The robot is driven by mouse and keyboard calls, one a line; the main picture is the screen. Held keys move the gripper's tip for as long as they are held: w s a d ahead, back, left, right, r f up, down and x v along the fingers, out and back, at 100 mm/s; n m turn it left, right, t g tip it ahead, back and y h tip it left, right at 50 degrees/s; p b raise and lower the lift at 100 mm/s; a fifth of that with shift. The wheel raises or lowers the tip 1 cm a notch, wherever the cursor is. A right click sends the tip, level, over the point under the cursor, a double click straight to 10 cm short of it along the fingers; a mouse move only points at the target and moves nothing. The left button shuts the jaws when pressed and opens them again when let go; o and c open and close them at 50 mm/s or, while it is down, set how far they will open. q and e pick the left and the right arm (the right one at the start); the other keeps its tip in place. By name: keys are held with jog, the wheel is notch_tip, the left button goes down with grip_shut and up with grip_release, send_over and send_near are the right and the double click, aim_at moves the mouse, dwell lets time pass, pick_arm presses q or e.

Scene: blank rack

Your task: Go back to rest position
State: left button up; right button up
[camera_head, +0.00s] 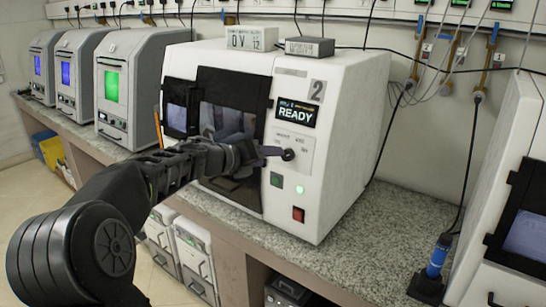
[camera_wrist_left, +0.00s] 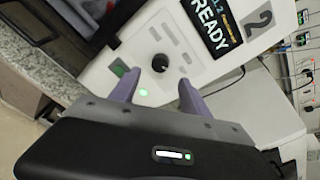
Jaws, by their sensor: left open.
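My left gripper (camera_head: 272,151) reaches in from the left in front of the white machine (camera_head: 335,120) marked 2. Its purple fingers end beside the dark round knob (camera_head: 288,155) on the control panel; contact cannot be told from the head view. In the left wrist view the gripper (camera_wrist_left: 158,88) is open, its fingers spread with nothing between them, and the knob (camera_wrist_left: 160,63) shows beyond the gap. The screen (camera_head: 296,113) reads READY. My right gripper is not in view.
A green button (camera_head: 299,189) is lit above a red switch (camera_head: 298,214). Boxes (camera_head: 252,38) sit on the machine. Smaller machines (camera_head: 128,90) stand left; another white machine (camera_head: 505,170) stands right. The granite counter (camera_head: 395,235) is mostly clear between, with a blue-handled tool (camera_head: 438,258).

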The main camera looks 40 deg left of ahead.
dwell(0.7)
